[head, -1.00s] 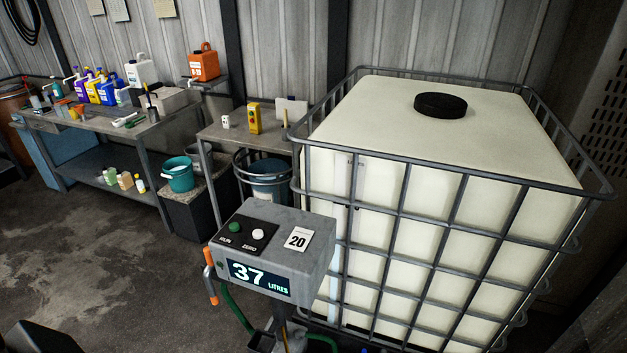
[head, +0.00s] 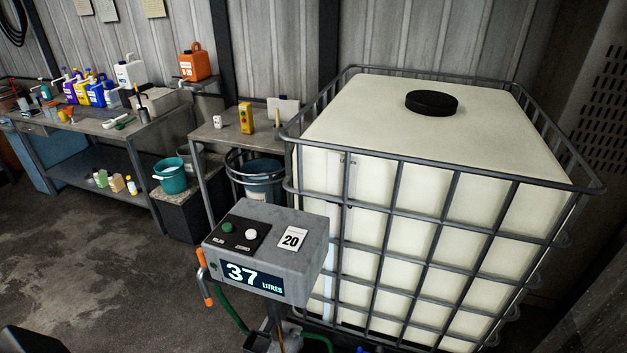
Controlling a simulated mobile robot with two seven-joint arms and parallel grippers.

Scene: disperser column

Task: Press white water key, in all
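A grey water meter box (head: 300,262) stands on a post in the lower middle of the head view. Its black key panel carries a round white key (head: 251,235) and a green key (head: 227,228) to its left. The lit display (head: 250,277) reads 37 LITRES. A white card (head: 291,239) marked 20 lies on the box top. Neither gripper can be made out, and nothing touches the keys. A dark shape at the bottom left corner is too cut off to identify.
A large white caged tank (head: 430,135) stands close behind and right of the meter. An orange handle (head: 204,277) and green hose (head: 232,312) hang at its left. A bench with bottles (head: 100,165) stands back left. The floor at left is clear.

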